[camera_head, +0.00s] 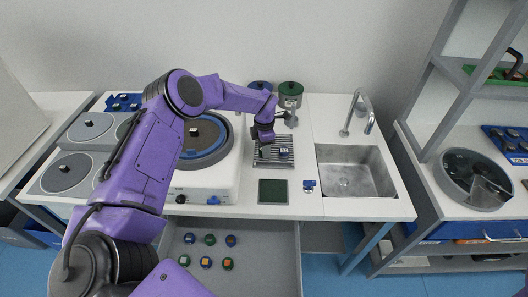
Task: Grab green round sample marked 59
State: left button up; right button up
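Several small round samples lie in the open drawer below the worktop, in two rows. A small blue piece (284,153) sits on the dark slotted rack (267,158). My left gripper (265,139) is over the back left of that rack, left of the blue piece. Its fingers are too small and dark to tell open from shut. My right gripper is out of view.
A round polishing machine (178,182) stands left of the rack. The sink (345,182) with its tap (357,112) is on the right. A dark green square pad (272,191) and a small blue holder (309,186) lie in front. Lidded pots (290,92) stand behind.

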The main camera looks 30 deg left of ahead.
pick_arm(q)
jog(key=shift+c, duration=0.9)
jog(key=shift+r, duration=0.1)
